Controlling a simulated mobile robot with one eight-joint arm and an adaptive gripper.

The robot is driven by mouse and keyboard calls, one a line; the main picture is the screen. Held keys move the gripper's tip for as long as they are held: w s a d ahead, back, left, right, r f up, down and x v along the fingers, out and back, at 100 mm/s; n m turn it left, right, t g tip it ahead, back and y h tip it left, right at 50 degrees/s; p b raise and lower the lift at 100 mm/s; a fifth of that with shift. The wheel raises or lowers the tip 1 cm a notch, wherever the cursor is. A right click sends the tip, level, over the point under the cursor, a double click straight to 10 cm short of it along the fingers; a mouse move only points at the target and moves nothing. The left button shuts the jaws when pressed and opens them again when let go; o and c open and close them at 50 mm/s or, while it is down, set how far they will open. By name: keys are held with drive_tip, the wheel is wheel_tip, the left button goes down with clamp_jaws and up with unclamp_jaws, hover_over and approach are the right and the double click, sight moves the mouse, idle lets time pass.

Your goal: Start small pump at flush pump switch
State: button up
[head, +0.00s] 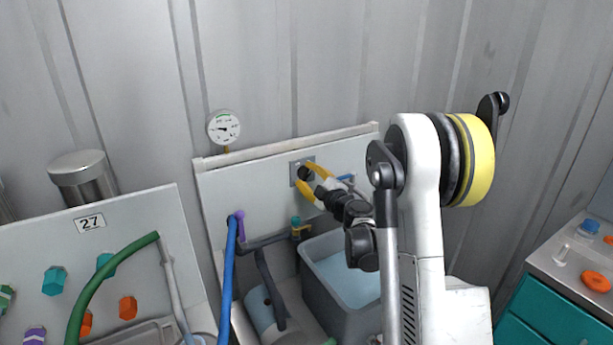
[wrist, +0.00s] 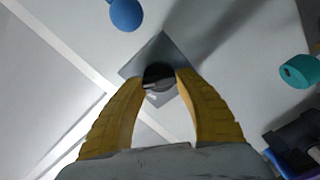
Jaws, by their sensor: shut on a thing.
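The flush pump switch is a black round knob (wrist: 157,78) on a square grey plate (wrist: 163,52), fixed to a pale panel (head: 255,190). In the head view the knob (head: 304,173) sits at the panel's upper middle. My gripper (wrist: 159,82) has its two yellow fingers shut on the knob, one on each side. The gripper also shows in the head view (head: 306,178), reaching the panel from the right.
A grey tub (head: 318,290) of pale liquid stands below my gripper. A blue hose (head: 229,280) and a green hose (head: 105,270) rise at left. A gauge (head: 224,127) is above the panel. A teal valve (wrist: 300,71) and blue knob (wrist: 126,14) flank the switch.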

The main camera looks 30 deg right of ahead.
drive_tip(key=o, duration=1.2)
drive_tip(key=s, duration=1.2)
drive_tip(key=shift+d, duration=0.2)
